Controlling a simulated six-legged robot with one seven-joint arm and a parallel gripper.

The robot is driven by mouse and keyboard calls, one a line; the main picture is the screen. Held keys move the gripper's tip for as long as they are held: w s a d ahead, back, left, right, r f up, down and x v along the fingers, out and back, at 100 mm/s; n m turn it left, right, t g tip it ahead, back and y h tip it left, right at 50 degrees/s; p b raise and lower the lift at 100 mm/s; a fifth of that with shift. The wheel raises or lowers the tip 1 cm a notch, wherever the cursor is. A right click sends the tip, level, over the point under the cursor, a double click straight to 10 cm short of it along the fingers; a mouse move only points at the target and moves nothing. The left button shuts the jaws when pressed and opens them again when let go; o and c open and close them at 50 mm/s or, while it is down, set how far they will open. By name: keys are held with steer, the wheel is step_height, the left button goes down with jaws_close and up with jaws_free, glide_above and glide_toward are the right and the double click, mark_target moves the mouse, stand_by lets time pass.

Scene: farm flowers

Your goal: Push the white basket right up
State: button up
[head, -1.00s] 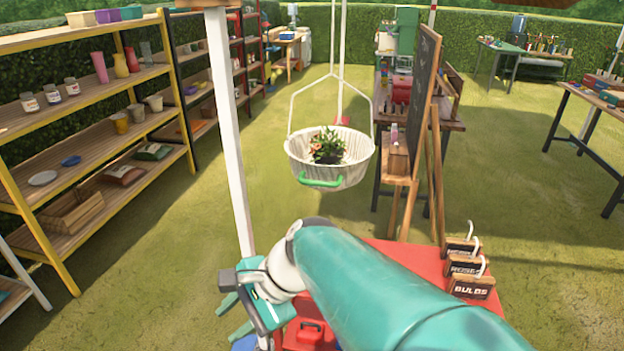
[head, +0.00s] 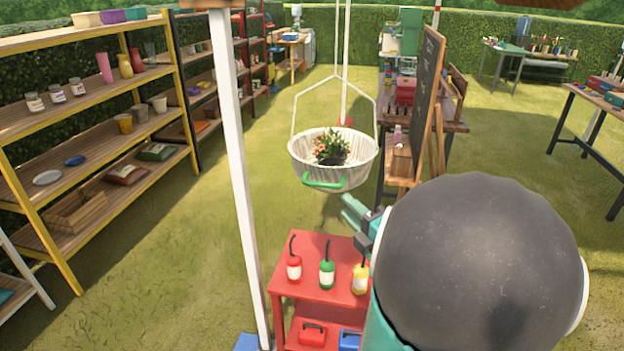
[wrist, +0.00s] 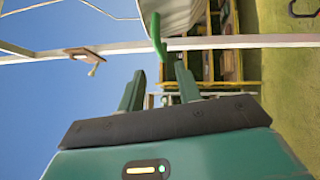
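The white basket (head: 308,160) hangs from a white frame in the head view. It has a green handle (head: 324,184) on its near rim and holds a potted plant (head: 331,147) with orange flowers. My gripper (head: 350,210) is just below and right of the handle, mostly hidden behind my arm. In the wrist view my gripper (wrist: 160,72) is open, with nothing between its fingers. The basket (wrist: 178,12) and its green handle (wrist: 158,40) show just beyond the fingertips, apart from them as far as I can tell.
A red table (head: 320,270) with several small bottles stands below the basket. A white post (head: 236,190) stands at left, near a yellow-framed shelf (head: 80,220). A blackboard (head: 428,90) and a wooden bench stand right of the basket. Grass between shelf and post is clear.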

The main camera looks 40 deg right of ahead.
mark_target(327, 187)
steer(key=w, duration=0.4)
steer(key=w+d+r, duration=0.1)
steer(key=w, duration=0.7)
steer(key=shift+d+r, duration=0.15)
steer(key=shift+r, duration=0.15)
jaws_close()
